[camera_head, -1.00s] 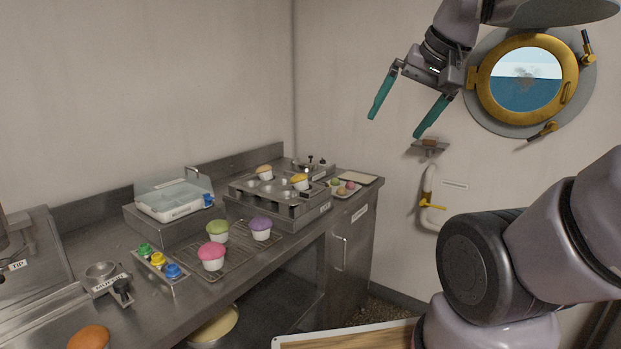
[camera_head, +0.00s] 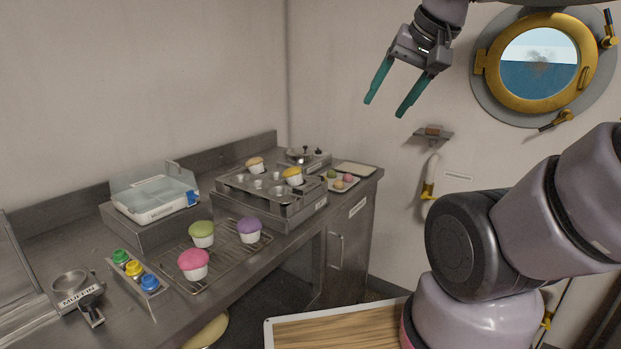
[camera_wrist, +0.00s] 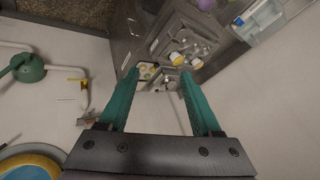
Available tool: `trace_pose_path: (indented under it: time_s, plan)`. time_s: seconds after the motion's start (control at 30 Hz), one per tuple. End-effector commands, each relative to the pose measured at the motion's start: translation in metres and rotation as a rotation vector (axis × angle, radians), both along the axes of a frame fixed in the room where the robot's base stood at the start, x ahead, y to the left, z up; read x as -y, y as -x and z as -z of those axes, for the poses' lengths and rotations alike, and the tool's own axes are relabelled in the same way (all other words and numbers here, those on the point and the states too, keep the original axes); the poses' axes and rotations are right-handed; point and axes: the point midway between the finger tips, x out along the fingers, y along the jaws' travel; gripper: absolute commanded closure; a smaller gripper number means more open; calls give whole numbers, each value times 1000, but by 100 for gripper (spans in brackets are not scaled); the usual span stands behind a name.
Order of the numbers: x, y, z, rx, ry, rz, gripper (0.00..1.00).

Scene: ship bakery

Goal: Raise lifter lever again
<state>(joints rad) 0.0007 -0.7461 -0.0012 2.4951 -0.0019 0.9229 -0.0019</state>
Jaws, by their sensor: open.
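The lifter (camera_head: 298,211) appears to be the metal muffin unit at the far end of the counter, with two yellow-topped muffins in its top. A small black knob (camera_head: 319,151) shows behind it; I cannot tell whether this is the lifter lever or whether it is up or down. My gripper (camera_head: 386,107) is open and empty, high in front of the far wall, well above and to the right of the unit. In the wrist view its green fingers (camera_wrist: 159,74) are apart, with the muffin unit small and distant beyond them.
A wire rack (camera_head: 213,262) holds pink, green and purple muffins. A clear-lidded box (camera_head: 155,203), coloured buttons (camera_head: 133,269) and a muffin-labelled holder (camera_head: 72,290) are nearer left. A wooden board (camera_head: 335,331) is at bottom. Behind my gripper are a wall shelf (camera_head: 433,136) and porthole (camera_head: 483,90).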

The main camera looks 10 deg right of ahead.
Motion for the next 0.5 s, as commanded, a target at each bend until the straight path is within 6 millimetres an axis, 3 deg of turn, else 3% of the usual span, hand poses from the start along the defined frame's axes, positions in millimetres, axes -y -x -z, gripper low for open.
trace_pose_path:
  time_s: [0.03, 0.13, 0.17, 0.5]
  plan:
    - [-1, -2, 1, -10, -6, 1, 57]
    - [-4, -10, 4, -52, -34, 7, 96]
    - [-6, -13, 5, -73, -49, 10, 100]
    - [-32, -73, 30, -356, -297, 56, 100]
